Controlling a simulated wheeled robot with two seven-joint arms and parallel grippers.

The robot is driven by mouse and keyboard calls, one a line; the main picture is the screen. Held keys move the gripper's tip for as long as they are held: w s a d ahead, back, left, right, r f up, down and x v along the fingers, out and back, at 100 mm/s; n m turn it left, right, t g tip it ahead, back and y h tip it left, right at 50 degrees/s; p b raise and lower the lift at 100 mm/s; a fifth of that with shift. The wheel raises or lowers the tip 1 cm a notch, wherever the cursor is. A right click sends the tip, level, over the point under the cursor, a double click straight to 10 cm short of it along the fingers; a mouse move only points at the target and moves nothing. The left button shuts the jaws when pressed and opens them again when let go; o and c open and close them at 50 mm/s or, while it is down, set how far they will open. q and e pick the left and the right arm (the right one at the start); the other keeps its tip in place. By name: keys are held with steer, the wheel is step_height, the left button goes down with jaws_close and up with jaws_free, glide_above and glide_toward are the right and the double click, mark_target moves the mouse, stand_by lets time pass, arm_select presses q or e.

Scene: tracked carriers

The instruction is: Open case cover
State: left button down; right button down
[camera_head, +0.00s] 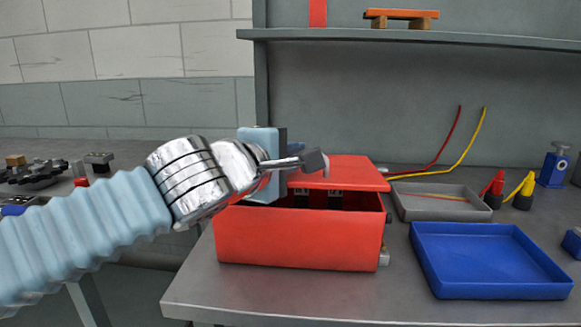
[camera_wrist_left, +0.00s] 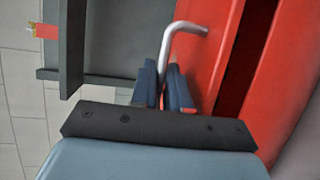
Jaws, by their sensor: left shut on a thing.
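The red case (camera_head: 298,240) stands on the grey bench with its front facing me. Its red cover (camera_head: 350,173) sits above the case, and a dark gap shows between the cover and the front rim, with dark parts inside. In the left wrist view the cover (camera_wrist_left: 210,60) and the dark gap beside it fill the right side. My left gripper (camera_head: 308,162) is over the cover's left part, shut on a bent grey handle (camera_wrist_left: 185,27). The fingers (camera_wrist_left: 163,88) hide the handle's lower part. The cover's left end is hidden behind my gripper. My right gripper is not in view.
A blue tray (camera_head: 490,262) and a grey tray (camera_head: 438,203) stand right of the case. Red and yellow cables (camera_head: 462,140) rise behind them. A shelf (camera_head: 420,40) crosses above the back. Dark metal parts (camera_head: 45,172) lie on a surface at the left.

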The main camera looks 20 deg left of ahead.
arm_select(q)
steer(key=w+r+g, duration=0.1)
steer(key=r, duration=0.1)
steer(key=w+r+g, duration=0.1)
steer(key=r, duration=0.1)
steer(key=w+r+n, duration=0.1)
steer(key=r, duration=0.1)
steer(key=shift+w+a+r+g, duration=0.1)
steer(key=shift+w+a+g, duration=0.15)
steer(key=shift+a+g, duration=0.15)
steer(key=shift+w+a+r+g, duration=0.3)
steer(key=shift+w+r+g, duration=0.2)
steer(key=shift+w+r, duration=0.25)
